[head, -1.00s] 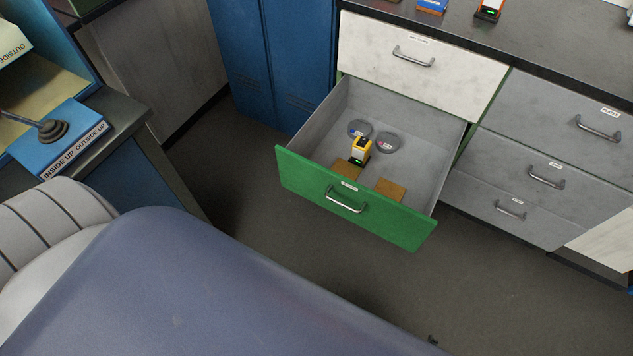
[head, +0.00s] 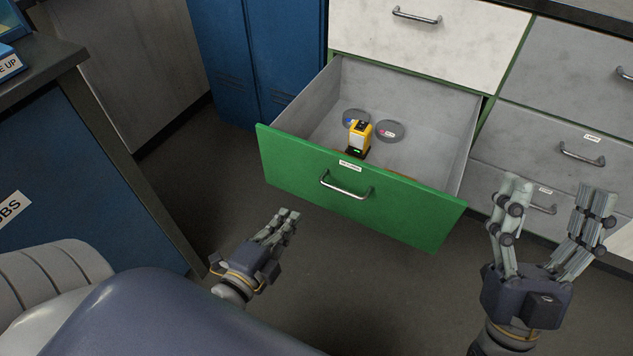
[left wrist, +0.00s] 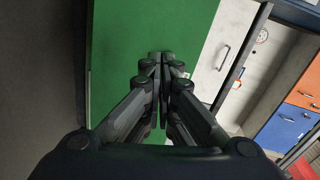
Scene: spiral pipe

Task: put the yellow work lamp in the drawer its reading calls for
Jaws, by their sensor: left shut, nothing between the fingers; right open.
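The yellow work lamp (head: 360,134) stands upright inside the open green-fronted drawer (head: 300,171), with a small green light showing low on its front. Two round grey discs (head: 389,131) lie behind it on the drawer floor. My left gripper (head: 288,216) is shut and empty, in front of and below the green drawer front, apart from the lamp. In the left wrist view the shut fingers (left wrist: 160,58) point towards the green front. My right gripper (head: 556,190) is open and empty, to the right of the drawer, before the grey drawers.
A closed white drawer (head: 425,40) sits above the open one. Closed grey drawers (head: 568,85) are on the right. Blue lockers (head: 257,60) stand behind left, and a dark-topped bench (head: 55,75) is at left. The floor before the drawer is clear.

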